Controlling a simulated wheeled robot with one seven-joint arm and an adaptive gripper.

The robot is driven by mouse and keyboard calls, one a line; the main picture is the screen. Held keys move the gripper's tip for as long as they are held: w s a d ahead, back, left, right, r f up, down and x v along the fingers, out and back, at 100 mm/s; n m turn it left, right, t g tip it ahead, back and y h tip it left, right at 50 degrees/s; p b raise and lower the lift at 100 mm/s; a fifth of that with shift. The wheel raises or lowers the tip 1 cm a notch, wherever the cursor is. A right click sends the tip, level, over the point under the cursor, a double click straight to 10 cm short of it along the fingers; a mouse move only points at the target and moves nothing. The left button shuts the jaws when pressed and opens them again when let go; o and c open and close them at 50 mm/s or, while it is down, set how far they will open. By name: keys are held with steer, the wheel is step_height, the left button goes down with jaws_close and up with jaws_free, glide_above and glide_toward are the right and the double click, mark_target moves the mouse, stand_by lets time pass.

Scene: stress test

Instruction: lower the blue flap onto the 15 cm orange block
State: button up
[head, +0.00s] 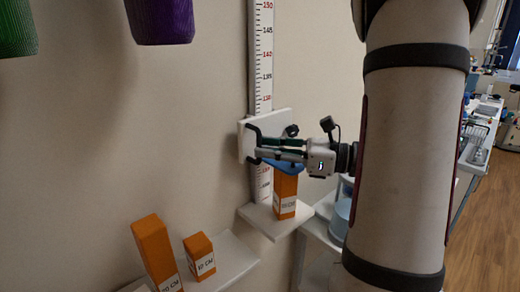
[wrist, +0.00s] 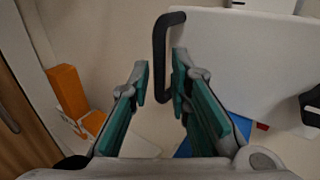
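The orange block (head: 285,190) stands upright on the white foot plate (head: 262,219) of the wall ruler; its small label is hard to read. The blue flap (head: 284,166) is just above the block's top, partly hidden by my gripper; I cannot tell whether they touch. Blue also shows low in the wrist view (wrist: 184,149). A white sliding board (head: 278,120) with a black handle (wrist: 159,60) is on the ruler. My gripper (head: 258,150) is at this handle. In the wrist view its green-padded fingers (wrist: 159,82) stand apart, with the handle bar appearing between or just beyond the tips.
Two more labelled orange blocks, a tall one (head: 156,250) and a short one (head: 200,257), stand on a white shelf (head: 236,262) at lower left. The ruler (head: 263,60) rises up the wall. Green (head: 16,28) and purple (head: 160,20) objects hang at upper left.

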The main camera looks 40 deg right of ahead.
steer(key=v, duration=0.9)
steer(key=shift+s+d, duration=0.2)
steer(key=shift+s, duration=0.1)
steer(key=s+a+f+n+g+h, duration=0.1)
steer(key=s+a+n+g+h, duration=0.1)
steer(key=a+n, duration=0.5)
steer(key=s+a+f+n+g+h, duration=0.1)
steer(key=a+n+g+h, duration=0.3)
steer(key=a+n, duration=0.4)
steer(key=s+a+f+n+g+h, duration=0.1)
steer(key=s+a+n+g+h, duration=0.2)
steer(key=a+n, duration=0.5)
steer(key=n+h, duration=0.1)
steer(key=n, duration=0.4)
steer(key=shift+n+g+h, duration=0.4)
steer(key=shift+s, duration=0.1)
